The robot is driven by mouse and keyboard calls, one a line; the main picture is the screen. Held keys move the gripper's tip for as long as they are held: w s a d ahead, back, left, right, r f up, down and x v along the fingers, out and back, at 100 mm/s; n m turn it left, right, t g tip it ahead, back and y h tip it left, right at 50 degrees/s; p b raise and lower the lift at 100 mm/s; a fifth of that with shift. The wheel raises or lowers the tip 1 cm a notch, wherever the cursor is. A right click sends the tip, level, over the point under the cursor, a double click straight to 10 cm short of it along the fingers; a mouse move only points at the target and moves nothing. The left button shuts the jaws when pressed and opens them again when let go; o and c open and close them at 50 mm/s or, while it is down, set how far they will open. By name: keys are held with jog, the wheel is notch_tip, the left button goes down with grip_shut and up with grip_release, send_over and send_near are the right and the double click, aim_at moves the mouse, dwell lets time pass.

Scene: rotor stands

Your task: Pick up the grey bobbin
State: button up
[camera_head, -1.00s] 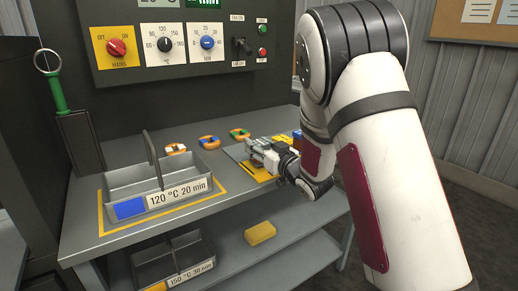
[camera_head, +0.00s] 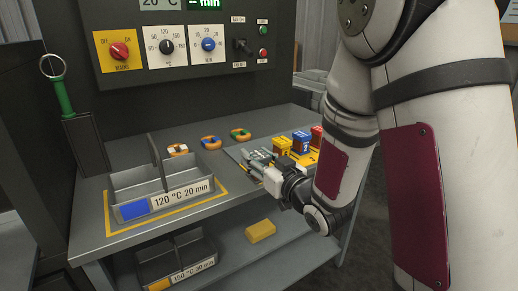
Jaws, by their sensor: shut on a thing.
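My gripper (camera_head: 258,163) is low over the grey board with yellow markings (camera_head: 236,152) at the right part of the bench. Its jaws are shut on a small grey piece, which I take to be the grey bobbin. The fingers hide most of that piece, and its outline blends with the grey gripper. I cannot tell whether it still touches the board.
Yellow, blue and red blocks (camera_head: 301,141) stand just behind my gripper. Three ring-shaped parts (camera_head: 210,142) lie along the back. A yellow block (camera_head: 261,231) lies on the lower shelf.

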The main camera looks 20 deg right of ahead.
jog(key=shift+s+a+r+p, duration=0.15)
jog(key=shift+s+p, duration=0.4)
jog(key=shift+p, duration=0.85)
jog(key=shift+s+a+r+p, duration=0.1)
jog(key=shift+s+p, duration=0.45)
jog(key=shift+p, duration=0.8)
